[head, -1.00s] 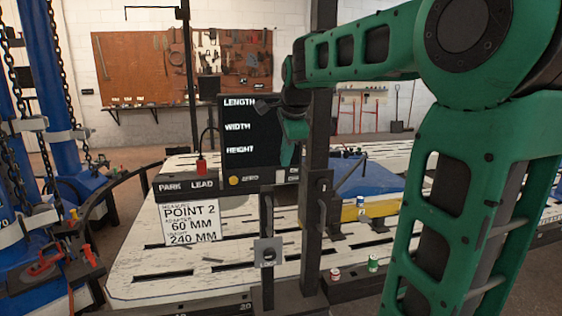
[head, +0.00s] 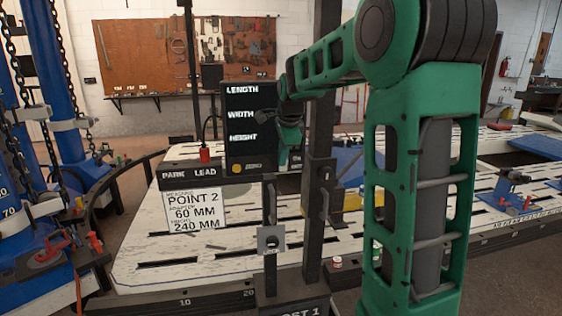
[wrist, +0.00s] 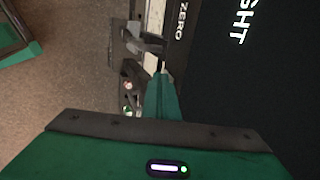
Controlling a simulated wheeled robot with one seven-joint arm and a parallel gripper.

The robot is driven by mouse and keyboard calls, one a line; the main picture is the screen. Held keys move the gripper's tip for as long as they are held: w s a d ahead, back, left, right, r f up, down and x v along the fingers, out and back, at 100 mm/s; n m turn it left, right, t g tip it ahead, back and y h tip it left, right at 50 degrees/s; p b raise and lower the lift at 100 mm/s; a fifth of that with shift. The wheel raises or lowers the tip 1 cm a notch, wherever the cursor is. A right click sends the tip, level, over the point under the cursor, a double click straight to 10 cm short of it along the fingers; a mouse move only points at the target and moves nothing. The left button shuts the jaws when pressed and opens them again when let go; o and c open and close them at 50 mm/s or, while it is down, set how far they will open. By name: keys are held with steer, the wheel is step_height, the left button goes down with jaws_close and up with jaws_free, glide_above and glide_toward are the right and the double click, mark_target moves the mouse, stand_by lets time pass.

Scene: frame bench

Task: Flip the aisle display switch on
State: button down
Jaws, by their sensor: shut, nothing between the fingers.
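The black display panel (head: 250,105) stands upright above the bench. It carries the words LENGTH, WIDTH and HEIGHT, with no lit numbers visible. A yellow round button (head: 237,168) marked ZERO sits at its lower edge. In the wrist view the panel (wrist: 260,80) fills the right side, turned sideways. My gripper (head: 284,161) is shut and empty, in front of the panel's lower right corner. Its green finger end (wrist: 163,76) shows in the wrist view close beside the panel's edge. I cannot clearly pick out the switch; my gripper covers much of that corner. Contact cannot be told.
A dark upright post (head: 319,140) stands just right of the panel. A red plug (head: 204,154) sits on the PARK LEAD bar, above a white POINT 2 card (head: 195,209). The slotted white bench (head: 140,260) spreads below. Blue columns with chains stand at left.

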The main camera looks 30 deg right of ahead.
steer(key=shift+w+d+r, duration=0.15)
steer(key=shift+w+r, duration=0.05)
steer(key=shift+w, duration=0.25)
steer(key=shift+r, duration=0.8)
